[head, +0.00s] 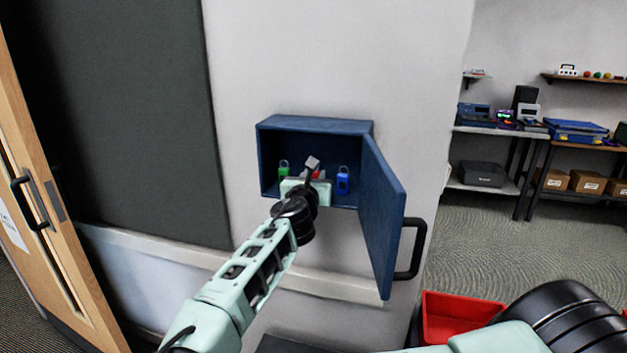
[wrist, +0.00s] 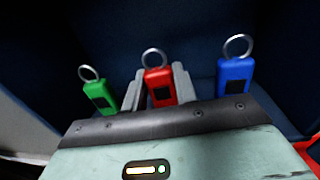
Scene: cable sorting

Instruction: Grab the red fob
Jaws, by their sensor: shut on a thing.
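The red fob (wrist: 160,86) stands between the two fingers of my gripper (wrist: 160,88) in the wrist view, with its metal ring above them. My gripper is shut on it, inside the open blue wall cabinet (head: 315,125). In the head view only a bit of the red fob (head: 316,174) shows past my gripper (head: 311,170). A green fob (wrist: 99,95) is to its left and a blue fob (wrist: 234,75) to its right, both with rings. The green fob (head: 284,169) and blue fob (head: 343,181) also show in the head view.
The cabinet door (head: 383,215) hangs open to the right, with a black handle (head: 415,250). A red bin (head: 450,315) is below right. A wooden door (head: 40,200) is at far left. Shelves with boxes and devices stand at the back right.

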